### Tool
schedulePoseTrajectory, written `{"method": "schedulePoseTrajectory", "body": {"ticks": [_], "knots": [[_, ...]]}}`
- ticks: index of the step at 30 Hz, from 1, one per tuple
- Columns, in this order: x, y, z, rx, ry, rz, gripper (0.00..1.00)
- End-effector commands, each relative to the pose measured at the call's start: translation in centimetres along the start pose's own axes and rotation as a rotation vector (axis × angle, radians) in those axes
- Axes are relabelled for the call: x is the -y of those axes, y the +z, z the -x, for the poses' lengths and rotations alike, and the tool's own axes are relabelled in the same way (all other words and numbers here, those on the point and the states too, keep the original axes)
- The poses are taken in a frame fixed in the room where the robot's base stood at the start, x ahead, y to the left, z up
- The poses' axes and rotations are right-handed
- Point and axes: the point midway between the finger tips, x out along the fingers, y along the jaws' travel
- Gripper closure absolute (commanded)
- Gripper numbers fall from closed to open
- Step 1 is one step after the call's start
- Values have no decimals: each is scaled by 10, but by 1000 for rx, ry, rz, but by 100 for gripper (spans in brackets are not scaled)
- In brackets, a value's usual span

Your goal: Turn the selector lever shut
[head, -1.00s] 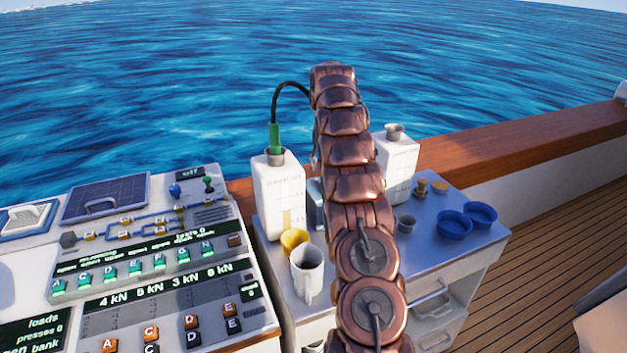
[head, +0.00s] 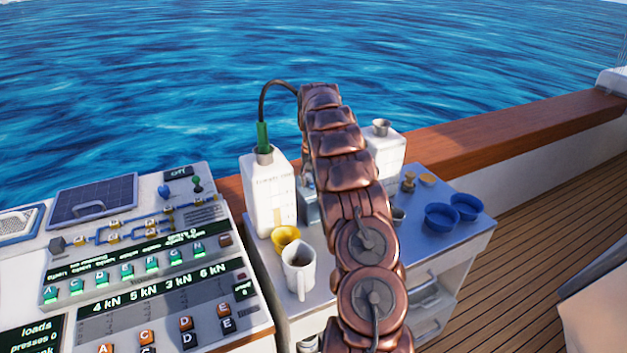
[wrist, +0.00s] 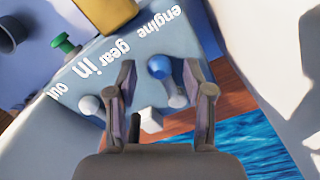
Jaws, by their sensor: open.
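In the wrist view a pale box face carries the words engine, gear, in and out. A blue-ended lever (wrist: 160,69) with a grey stem stands out from it, seen between the two fingers of my gripper (wrist: 162,92). The gripper is open, its fingers apart on either side; I see no contact with the lever. A white knob (wrist: 90,104) is left of the left finger and a green knob (wrist: 63,43) is further up left. No label names the selector lever, so I cannot tell which one it is. My arm hides the gripper in the head view.
A control panel (head: 150,238) with lit buttons stands at left. A white bottle (head: 268,205), a mug (head: 299,268), a yellow cup (head: 285,238) and blue bowls (head: 441,217) stand on the bench (head: 455,245) around my arm. A wooden rail (head: 510,130) runs behind.

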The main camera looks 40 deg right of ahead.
Motion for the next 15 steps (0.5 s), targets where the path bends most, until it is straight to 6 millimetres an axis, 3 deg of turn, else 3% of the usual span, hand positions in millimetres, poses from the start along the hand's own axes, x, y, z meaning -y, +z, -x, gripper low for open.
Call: {"method": "schedulePoseTrajectory", "body": {"ticks": [12, 15], "knots": [[0, 0, -8, -2, -1, -1, 48], [0, 0, -8, -2, -1, -1, 57]]}}
